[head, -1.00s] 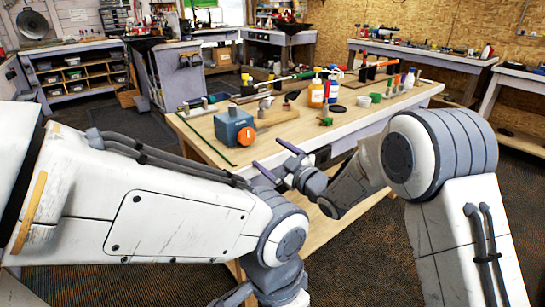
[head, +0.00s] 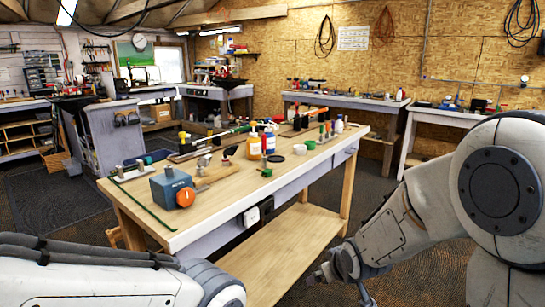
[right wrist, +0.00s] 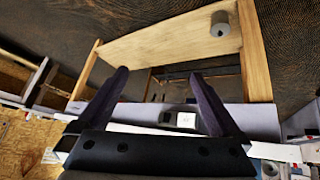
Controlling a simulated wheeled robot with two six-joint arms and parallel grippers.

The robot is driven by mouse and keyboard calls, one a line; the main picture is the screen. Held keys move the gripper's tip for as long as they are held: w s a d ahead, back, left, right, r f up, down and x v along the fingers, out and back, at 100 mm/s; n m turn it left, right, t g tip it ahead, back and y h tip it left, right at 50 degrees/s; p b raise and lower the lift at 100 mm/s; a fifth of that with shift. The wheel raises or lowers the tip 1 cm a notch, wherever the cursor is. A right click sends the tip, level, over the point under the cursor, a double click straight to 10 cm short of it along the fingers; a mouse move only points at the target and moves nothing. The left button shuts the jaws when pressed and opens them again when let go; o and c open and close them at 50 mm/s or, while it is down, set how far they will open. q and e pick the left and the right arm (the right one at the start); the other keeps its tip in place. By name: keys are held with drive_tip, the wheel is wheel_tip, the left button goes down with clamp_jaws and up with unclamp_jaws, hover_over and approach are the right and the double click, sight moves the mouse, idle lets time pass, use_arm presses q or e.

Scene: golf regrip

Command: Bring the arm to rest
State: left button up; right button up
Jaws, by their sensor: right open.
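My right arm (head: 400,230) comes in from the right side of the head view and reaches down toward the bottom edge. It is beside the right end of the workbench (head: 235,215). In the right wrist view my right gripper (right wrist: 160,80) is open, with nothing between its two dark fingers. Beyond the fingers, that view shows the bench turned over in the picture, with its lower shelf (right wrist: 150,45). My left arm (head: 90,280) lies along the bottom left of the head view. My left gripper is out of the picture.
On the bench are a blue box with an orange knob (head: 172,187), an orange bottle (head: 254,146), a white-blue bottle (head: 269,142) and a golf club in supports. A grey cylinder (right wrist: 220,22) shows near the shelf. Other benches line the walls. Floor right of the bench looks clear.

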drive_tip(key=s+d+f+m+g+h, duration=0.1)
drive_tip(key=s+d+m+g, duration=0.15)
drive_tip(key=s, duration=0.45)
drive_tip(key=s+d+f+m+g, duration=0.1)
drive_tip(key=s+d+g, duration=0.15)
drive_tip(key=s, duration=0.55)
drive_tip(key=s+a+r+n+g+y, duration=0.1)
drive_tip(key=s+a+r+n, duration=0.25)
drive_tip(key=s+a, duration=0.35)
drive_tip(key=s+a+r+n+g, duration=0.1)
drive_tip(key=s+a+r+n, duration=0.1)
drive_tip(key=s+a+n, duration=0.35)
wheel_tip(320, 180, up, 13)
drive_tip(key=m+p, duration=0.2)
drive_tip(key=p, duration=1.1)
drive_tip(key=shift+s+a, duration=0.15)
drive_tip(key=shift+a, duration=0.3)
drive_tip(key=shift+r, duration=0.1)
